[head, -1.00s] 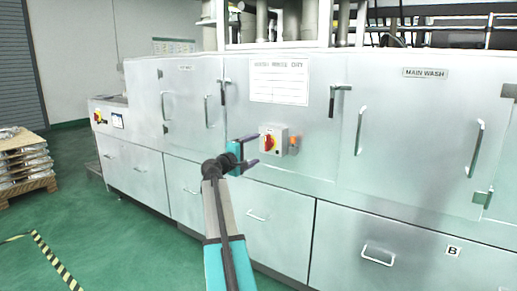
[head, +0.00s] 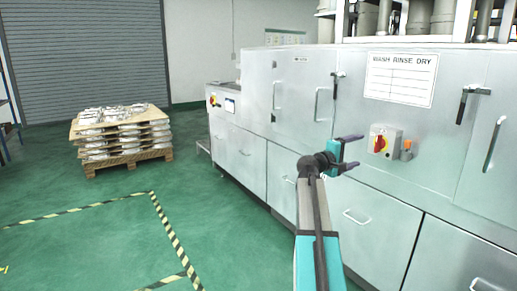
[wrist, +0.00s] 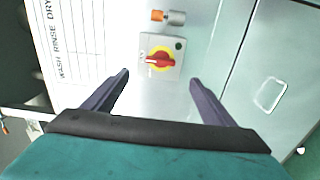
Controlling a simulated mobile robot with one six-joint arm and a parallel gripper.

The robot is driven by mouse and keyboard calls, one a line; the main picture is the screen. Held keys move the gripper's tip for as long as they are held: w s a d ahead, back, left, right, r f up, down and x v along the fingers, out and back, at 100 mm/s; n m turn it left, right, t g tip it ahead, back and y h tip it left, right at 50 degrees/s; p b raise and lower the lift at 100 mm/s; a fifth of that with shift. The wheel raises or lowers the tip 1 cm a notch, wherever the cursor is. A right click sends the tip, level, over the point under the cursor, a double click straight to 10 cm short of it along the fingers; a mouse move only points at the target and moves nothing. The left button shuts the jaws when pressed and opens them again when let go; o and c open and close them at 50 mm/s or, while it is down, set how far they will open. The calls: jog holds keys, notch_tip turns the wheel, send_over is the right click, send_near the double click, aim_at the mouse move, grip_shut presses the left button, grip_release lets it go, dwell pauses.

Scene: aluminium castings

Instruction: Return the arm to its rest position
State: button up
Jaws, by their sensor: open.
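My gripper (head: 350,152) is open and empty at the end of my outstretched arm, in front of the washing machine (head: 345,212). Its two dark fingers stand apart in the wrist view (wrist: 160,84). A red and yellow rotary switch (head: 379,144) on a grey box is on the machine's front, just right of the fingertips in the head view. In the wrist view the switch (wrist: 159,60) shows between and beyond the fingers. I see no contact between the fingers and the switch.
A small orange-ended fitting (head: 406,150) sits beside the switch. Door handles stick out from the machine's front. A pallet stacked with castings (head: 121,139) stands on the left. Green floor with yellow-black striped tape (head: 176,243) is clear at the lower left.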

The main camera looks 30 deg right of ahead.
jog(key=w+a+f+n+t+y+p, duration=0.3)
jog(key=w+a+f+n+p, duration=0.15)
jog(key=w+a+f, duration=1.05)
jog(key=s+a+f+n+y+p, duration=0.1)
jog(key=a+f+y+p, duration=0.1)
jog(key=a+f, duration=0.8)
jog(key=s+a+f+n+y+p, duration=0.1)
jog(key=a+f+y+p, duration=0.15)
jog(key=a+f, duration=0.7)
jog(key=s+a+f+g+y+p, duration=0.1)
jog(key=s+a+f+y+p, duration=0.1)
jog(key=s+a+f, duration=0.7)
jog(key=s+a+f+g+y+p, duration=0.2)
jog(key=s+a+f, duration=0.35)
jog(key=f, duration=0.65)
jog(key=s+a+f+m+g+y+p, duration=0.1)
jog(key=s+a+f+m+g+y, duration=0.1)
jog(key=s+a, duration=0.7)
jog(key=s+a+f+m+g+y+p, duration=0.1)
jog(key=s+a+f+m+g+y, duration=0.1)
jog(key=s+a, duration=0.7)
jog(key=s+m+g+y, duration=0.1)
jog(key=s+m+y, duration=0.1)
jog(key=s, duration=0.5)
jog(key=shift+a+f, duration=0.25)
jog(key=shift+f, duration=0.1)
jog(key=shift+s+y, duration=0.1)
jog(key=shift+y, duration=0.15)
